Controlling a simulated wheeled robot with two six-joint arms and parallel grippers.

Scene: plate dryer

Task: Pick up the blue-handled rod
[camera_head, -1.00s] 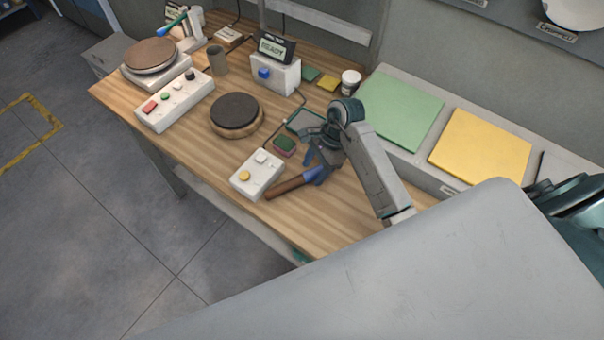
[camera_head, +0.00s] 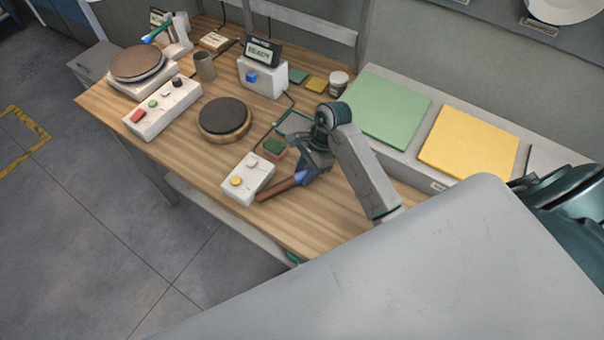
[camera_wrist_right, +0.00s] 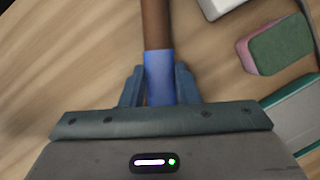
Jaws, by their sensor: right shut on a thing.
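The blue-handled rod (camera_head: 279,190) has a brown shaft and a blue handle section, and it lies low over the front of the wooden table. My right gripper (camera_head: 303,174) reaches down onto its blue end from the right. In the right wrist view, the two fingers of the gripper (camera_wrist_right: 160,78) stand either side of the blue handle (camera_wrist_right: 159,70), shut on it. The brown shaft runs away out of the top of that view. I cannot tell whether the rod touches the table. My left gripper is not in view.
A white box with a yellow button (camera_head: 248,179) stands close left of the rod. A green-and-pink sponge (camera_head: 274,148) is just behind. A dark round plate (camera_head: 224,118), green panel (camera_head: 388,108) and yellow panel (camera_head: 468,142) lie farther off. A teal-blue stick (camera_head: 157,32) rests at back left.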

